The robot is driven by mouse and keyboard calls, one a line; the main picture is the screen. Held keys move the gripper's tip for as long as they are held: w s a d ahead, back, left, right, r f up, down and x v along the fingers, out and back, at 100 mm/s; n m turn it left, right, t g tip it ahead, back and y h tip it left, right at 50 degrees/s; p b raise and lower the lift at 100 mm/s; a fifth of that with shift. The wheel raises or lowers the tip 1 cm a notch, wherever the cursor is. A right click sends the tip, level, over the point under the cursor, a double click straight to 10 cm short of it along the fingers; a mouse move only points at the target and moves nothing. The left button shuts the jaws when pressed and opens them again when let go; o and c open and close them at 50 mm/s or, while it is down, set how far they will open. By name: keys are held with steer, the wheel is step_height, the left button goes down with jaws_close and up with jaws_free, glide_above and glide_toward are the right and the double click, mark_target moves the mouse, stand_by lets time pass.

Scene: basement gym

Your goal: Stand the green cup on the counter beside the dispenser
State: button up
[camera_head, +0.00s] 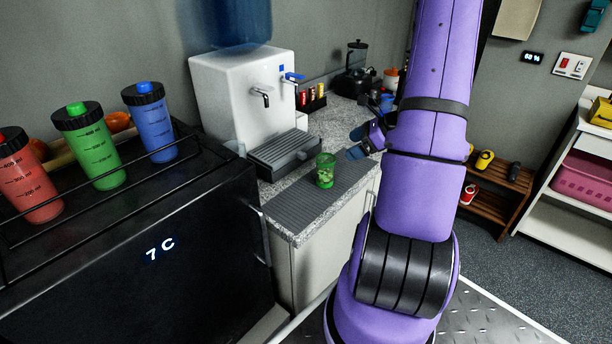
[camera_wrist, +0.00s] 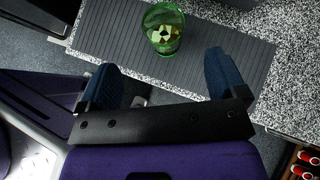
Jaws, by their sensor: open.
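The green cup (camera_head: 325,170) is translucent and stands upright on a dark ribbed mat (camera_head: 301,205) on the speckled counter (camera_head: 345,125), in front of the white water dispenser (camera_head: 232,92) and its drip tray. In the wrist view the cup (camera_wrist: 163,27) is seen from above with pale pieces showing in it, just beyond my fingertips. My gripper (camera_head: 362,142) is open and empty, to the right of the cup in the head view. In the wrist view its two blue fingers (camera_wrist: 160,78) are apart, with a gap between them and the cup.
A black cooler (camera_head: 160,235) with red, green and blue bottles (camera_head: 95,145) on top stands at the left. A small rack (camera_head: 311,102) and a blender (camera_head: 356,68) are farther back on the counter. Bare counter shows behind the mat.

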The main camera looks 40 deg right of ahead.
mark_target(326, 160)
steer(key=shift+m, duration=0.6)
steer(key=x, duration=1.1)
steer(key=shift+d+f, duration=0.25)
steer(key=shift+f, duration=0.3)
steer(key=c, duration=1.1)
steer(key=shift+r, duration=0.2)
